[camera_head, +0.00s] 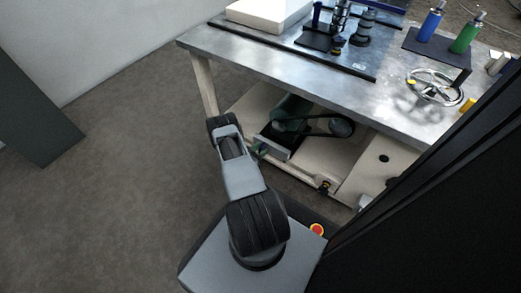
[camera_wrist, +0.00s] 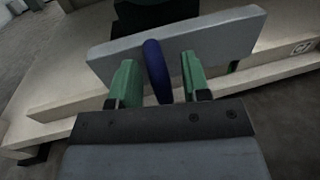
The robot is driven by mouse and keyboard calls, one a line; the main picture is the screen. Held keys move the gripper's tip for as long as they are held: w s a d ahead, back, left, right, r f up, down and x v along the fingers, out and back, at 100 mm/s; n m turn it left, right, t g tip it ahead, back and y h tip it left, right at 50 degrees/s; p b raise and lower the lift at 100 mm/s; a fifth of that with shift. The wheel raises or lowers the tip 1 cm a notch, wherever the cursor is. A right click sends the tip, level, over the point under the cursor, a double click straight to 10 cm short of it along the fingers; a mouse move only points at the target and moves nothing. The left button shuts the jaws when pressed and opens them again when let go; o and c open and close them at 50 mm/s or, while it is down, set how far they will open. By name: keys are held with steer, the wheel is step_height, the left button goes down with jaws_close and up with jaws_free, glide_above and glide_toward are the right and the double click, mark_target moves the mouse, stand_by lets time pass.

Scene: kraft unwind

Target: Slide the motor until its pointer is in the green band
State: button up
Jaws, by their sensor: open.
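The dark green motor (camera_head: 291,112) sits on the lower shelf under the metal table, with a black belt (camera_head: 325,121) running to its right. A grey plate (camera_wrist: 215,42) stands at its front edge. A dark blue upright handle (camera_wrist: 157,72) stands out from this plate. My gripper (camera_wrist: 160,70) is open, with one green finger on each side of the handle. Gaps show between the handle and both fingers. In the head view my gripper (camera_head: 262,149) is small, close in front of the motor's plate. I cannot make out the pointer or the green band.
The metal tabletop (camera_head: 250,55) overhangs the shelf. A wooden table leg (camera_head: 204,83) stands left of the motor. A wooden panel with holes (camera_head: 375,172) closes the right side. A handwheel (camera_head: 434,87) is on the tabletop. Open floor (camera_head: 110,190) lies to the left.

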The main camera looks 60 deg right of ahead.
steer(key=p+v, duration=0.3)
steer(key=v, duration=1)
steer(key=shift+a+p, duration=0.35)
steer(key=shift+a, duration=0.05)
steer(key=w+a+r+m+g+y+p, duration=0.1)
steer(key=w+a+r+m+y+p, duration=0.15)
steer(key=r+p, duration=0.75)
steer(key=w+a+r+m+g+y+p, duration=0.15)
steer(key=r+m, duration=0.25)
steer(key=r, duration=1.4)
steer(key=w+a+r+m+y+p, duration=0.25)
steer(key=r+p, duration=0.35)
steer(key=r, duration=0.8)
steer(key=s+a+r+m+t+y+p, duration=0.2)
steer(key=a+r+p, duration=0.4)
steer(key=r, duration=0.8)
steer(key=s+a+r+m+t+y+p, duration=0.2)
steer(key=s+a+r+t+y+p, duration=0.2)
steer(key=r+p, duration=0.4)
steer(key=s+a+r+m+t+y+p, duration=0.2)
steer(key=a+r+p, duration=0.5)
steer(key=r, duration=1.3)
steer(key=s+a+t+y, duration=0.1)
steer(key=t+y, duration=0.1)
steer(key=y, duration=0.1)
steer(key=shift+s+a+m, duration=0.3)
steer(key=shift+s, duration=0.05)
